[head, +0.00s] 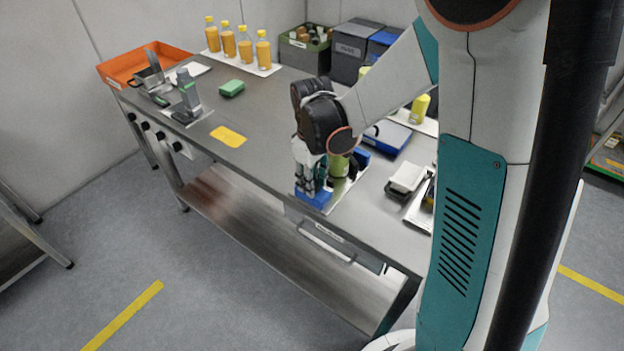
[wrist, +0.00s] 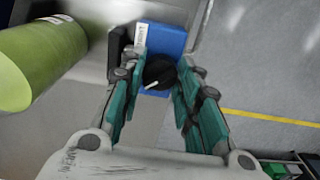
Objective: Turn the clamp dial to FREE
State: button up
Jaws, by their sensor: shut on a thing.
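The clamp dial (wrist: 160,72) is a round black knob with a white pointer line, on a blue block (wrist: 165,40). In the wrist view the pointer slants toward the lower left. A white label with small print, too small to read, is at the block's upper left. In the head view the blue block (head: 316,200) sits at the table's front edge and the dial is hidden by my gripper. My gripper (wrist: 156,68) reaches down with its fingers on either side of the dial, shut on it. In the head view my gripper (head: 309,180) is right above the block.
A green cylinder (wrist: 38,62) stands close beside my gripper, and shows behind it in the head view (head: 339,166). A white-topped device (head: 406,178) is to the right. Bottles (head: 228,42), an orange tray (head: 130,66) and bins (head: 352,48) stand farther back.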

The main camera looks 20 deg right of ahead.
dwell(0.3)
jog(key=o, duration=1)
jog(key=shift+o, duration=0.2)
jog(key=shift+r, duration=0.1)
notch_tip(320, 180, up, 12)
jog(key=s+r+m+t, duration=0.4)
jog(key=s+m+t, duration=0.2)
jog(key=s, duration=1)
jog(key=shift+s+m+t, duration=0.2)
jog(key=shift+m+t, duration=0.1)
jog(key=shift+t, duration=0.2)
